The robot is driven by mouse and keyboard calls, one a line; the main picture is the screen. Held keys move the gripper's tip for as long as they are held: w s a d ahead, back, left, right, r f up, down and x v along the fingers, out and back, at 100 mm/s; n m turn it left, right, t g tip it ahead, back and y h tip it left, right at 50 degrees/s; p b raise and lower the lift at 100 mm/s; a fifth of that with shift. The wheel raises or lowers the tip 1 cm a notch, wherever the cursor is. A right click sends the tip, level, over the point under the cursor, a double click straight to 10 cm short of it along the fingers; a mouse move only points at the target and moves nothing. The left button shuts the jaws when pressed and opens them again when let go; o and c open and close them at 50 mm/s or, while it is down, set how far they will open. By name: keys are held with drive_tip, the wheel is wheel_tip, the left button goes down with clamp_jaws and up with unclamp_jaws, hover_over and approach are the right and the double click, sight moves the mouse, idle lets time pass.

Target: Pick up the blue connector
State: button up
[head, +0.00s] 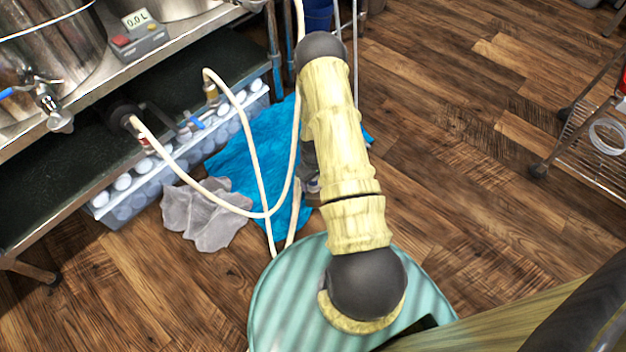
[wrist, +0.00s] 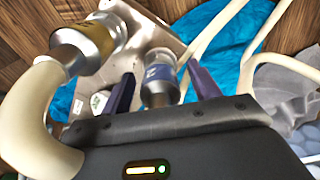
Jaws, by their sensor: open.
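The blue connector (wrist: 160,76), a metal fitting with a blue band, shows in the wrist view between the two dark purple fingers of my gripper (wrist: 160,70). The fingers are apart, one on each side of it; I see a gap on both sides and no clear contact. Its lower end is hidden behind my gripper's body. In the head view my arm covers most of my gripper and I cannot make out this connector there.
A gold-banded connector (wrist: 95,42) on a thick cream hose (wrist: 32,110) is close on the left in the wrist view. Blue cloth (head: 232,160), grey cloth (head: 205,215) and a crate of bottles (head: 110,212) lie by the steel bench. Open wooden floor (head: 450,150) is at right.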

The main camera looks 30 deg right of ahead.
drive_tip(key=shift+c, duration=0.4)
drive_tip(key=c, duration=1)
drive_tip(key=shift+r, duration=0.1)
wheel_tip(320, 180, up, 10)
drive_tip(key=p, duration=0.5)
drive_tip(key=shift+p, duration=0.4)
drive_tip(key=shift+r+p, duration=2.15)
drive_tip(key=shift+r, duration=0.05)
